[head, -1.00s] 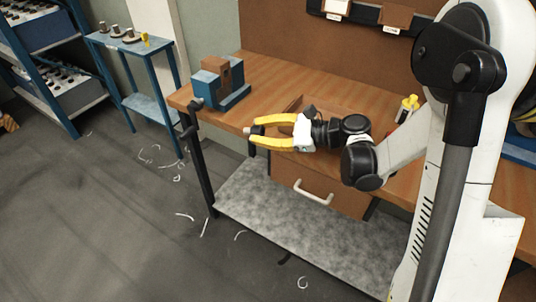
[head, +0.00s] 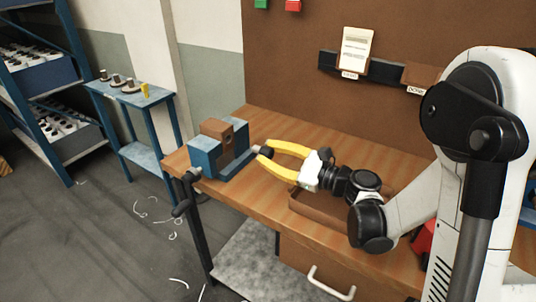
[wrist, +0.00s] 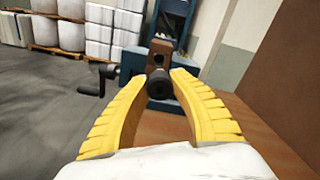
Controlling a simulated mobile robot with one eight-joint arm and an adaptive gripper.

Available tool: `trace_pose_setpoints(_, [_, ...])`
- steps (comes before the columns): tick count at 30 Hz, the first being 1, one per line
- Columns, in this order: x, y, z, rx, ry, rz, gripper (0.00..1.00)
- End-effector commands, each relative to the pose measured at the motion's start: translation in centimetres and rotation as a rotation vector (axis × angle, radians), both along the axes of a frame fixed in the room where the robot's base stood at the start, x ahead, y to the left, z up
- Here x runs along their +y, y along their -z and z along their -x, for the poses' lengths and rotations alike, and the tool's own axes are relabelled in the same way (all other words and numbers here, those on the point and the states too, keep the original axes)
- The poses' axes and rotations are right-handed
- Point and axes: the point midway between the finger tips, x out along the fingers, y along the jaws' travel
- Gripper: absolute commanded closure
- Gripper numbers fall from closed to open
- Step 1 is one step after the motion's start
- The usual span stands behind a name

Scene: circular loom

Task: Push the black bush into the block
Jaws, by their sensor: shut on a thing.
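The black bush (wrist: 160,86) is between the yellow fingertips of my gripper (wrist: 160,80) in the wrist view; it also shows small and dark at the tips in the head view (head: 264,151). My gripper (head: 262,150) is shut on it, just right of the blue vise (head: 206,158). The brown block (head: 217,128) is clamped upright in the vise. In the wrist view the block (wrist: 161,53) stands straight beyond the bush, with a dark hole in its face, partly hidden by the bush. In the head view the bush looks apart from the block.
The vise's crank handle (head: 184,194) sticks out at the bench's left front. A brown tray (head: 322,206) lies on the wooden bench (head: 262,187) under my arm. A blue side stand (head: 137,97) holds several small parts. A brown board (head: 300,70) rises behind the bench.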

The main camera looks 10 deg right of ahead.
Motion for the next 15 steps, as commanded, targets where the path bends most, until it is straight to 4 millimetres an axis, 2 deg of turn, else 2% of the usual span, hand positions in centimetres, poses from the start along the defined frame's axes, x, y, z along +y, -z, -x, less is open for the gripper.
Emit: trace_pose_setpoints(15, [3.1, -0.1, -2.4, 0.000, -0.002, 0.000, 1.00])
